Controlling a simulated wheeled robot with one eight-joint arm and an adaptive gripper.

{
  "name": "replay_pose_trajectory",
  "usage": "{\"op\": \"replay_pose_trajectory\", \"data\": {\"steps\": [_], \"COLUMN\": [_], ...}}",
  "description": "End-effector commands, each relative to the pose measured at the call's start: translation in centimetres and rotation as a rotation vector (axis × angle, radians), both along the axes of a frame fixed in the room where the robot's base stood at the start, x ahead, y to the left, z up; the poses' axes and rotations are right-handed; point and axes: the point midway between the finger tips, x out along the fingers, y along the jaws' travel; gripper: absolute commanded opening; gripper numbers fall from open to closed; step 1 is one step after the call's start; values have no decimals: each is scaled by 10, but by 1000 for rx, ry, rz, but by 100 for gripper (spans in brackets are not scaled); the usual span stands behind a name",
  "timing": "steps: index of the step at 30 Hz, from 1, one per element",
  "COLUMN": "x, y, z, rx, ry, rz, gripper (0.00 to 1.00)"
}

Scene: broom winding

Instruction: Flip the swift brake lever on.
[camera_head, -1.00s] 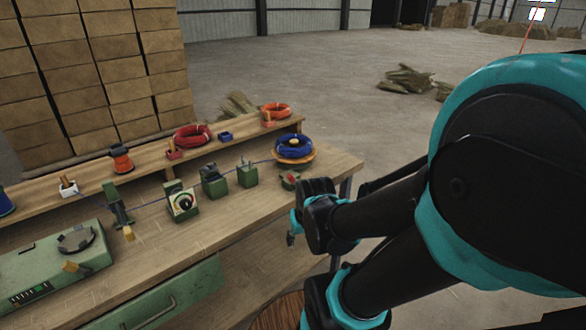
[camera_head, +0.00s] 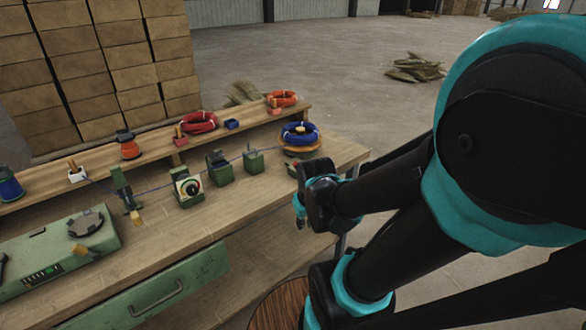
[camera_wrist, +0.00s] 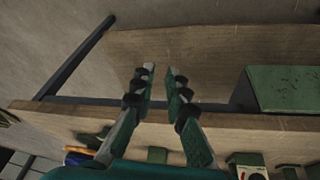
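The swift (camera_head: 300,134), a blue coil on an orange disc, stands at the right end of the bench. Its brake lever is not clear in the head view; my wrist covers most of the spot in front of the swift. In the wrist view the swift (camera_wrist: 78,156) shows at the lower left, with a small dark green block (camera_wrist: 92,137) beside it; I cannot make out the lever's position. My gripper (camera_head: 300,216) hangs near the bench's front right edge. In the wrist view my gripper (camera_wrist: 160,70) has a gap between its fingers and holds nothing.
Green fixtures (camera_head: 219,168) and a dial box (camera_head: 188,188) stand left of the swift. A raised shelf (camera_head: 155,150) with coils runs behind. A green drawer (camera_head: 160,288) is under the bench top. Open floor lies to the right.

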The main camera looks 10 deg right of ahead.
Motion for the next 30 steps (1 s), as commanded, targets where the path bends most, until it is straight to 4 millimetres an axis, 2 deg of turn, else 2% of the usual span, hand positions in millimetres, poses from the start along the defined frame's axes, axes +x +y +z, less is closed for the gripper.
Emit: {"op": "replay_pose_trajectory", "data": {"steps": [2, 11, 18, 24, 30], "x": [14, 82, 139, 170, 181], "y": [2, 16, 49, 80, 95], "z": [7, 40, 69, 88, 96], "rx": [-79, -501, -814, -994, -1067], "ry": [30, 225, 430, 587, 667], "rz": [127, 776, 1255, 1522, 1631], "gripper": [0, 0, 0, 0, 0]}}
